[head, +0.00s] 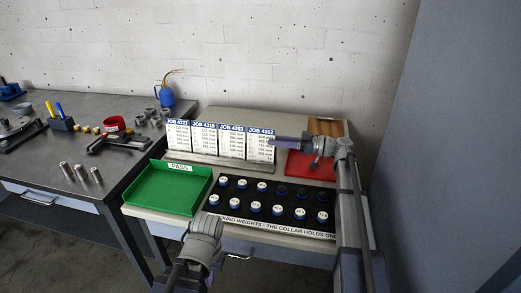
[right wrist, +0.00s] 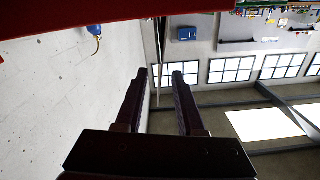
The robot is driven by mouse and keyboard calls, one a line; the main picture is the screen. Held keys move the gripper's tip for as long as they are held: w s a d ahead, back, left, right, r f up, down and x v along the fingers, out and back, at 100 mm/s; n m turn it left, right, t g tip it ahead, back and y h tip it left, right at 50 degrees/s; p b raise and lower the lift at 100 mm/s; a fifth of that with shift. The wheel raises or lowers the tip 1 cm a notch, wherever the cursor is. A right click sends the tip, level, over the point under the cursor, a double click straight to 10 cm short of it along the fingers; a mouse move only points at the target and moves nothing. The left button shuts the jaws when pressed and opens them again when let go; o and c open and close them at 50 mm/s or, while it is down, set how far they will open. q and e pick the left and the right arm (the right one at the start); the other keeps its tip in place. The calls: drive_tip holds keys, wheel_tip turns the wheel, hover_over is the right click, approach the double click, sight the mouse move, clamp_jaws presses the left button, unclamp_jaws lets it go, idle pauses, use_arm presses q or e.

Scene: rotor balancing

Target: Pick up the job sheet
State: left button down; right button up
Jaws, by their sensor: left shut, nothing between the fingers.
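Four white job sheets with blue headings stand in a row on a rack at the back of the near bench: JOB 4127 (head: 178,136), JOB 4315 (head: 204,139), JOB 4203 (head: 231,143) and JOB 4362 (head: 260,147). My right gripper (head: 280,142) points left at the right edge of the JOB 4362 sheet; I cannot tell whether it touches. My left gripper (head: 208,228) is shut and empty, low in front of the green tray.
A green tray marked PASS (head: 181,208) lies at the bench's left. A black tray of weights (head: 262,198) is in the middle, with a red tray (head: 308,167) behind right. Tools cover the left bench (head: 60,150). A grey wall panel (head: 455,140) stands right.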

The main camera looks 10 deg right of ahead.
sight(260, 137)
drive_tip(key=x, duration=0.6)
drive_tip(key=shift+a, duration=0.1)
drive_tip(key=shift+c, duration=0.4)
clamp_jaws()
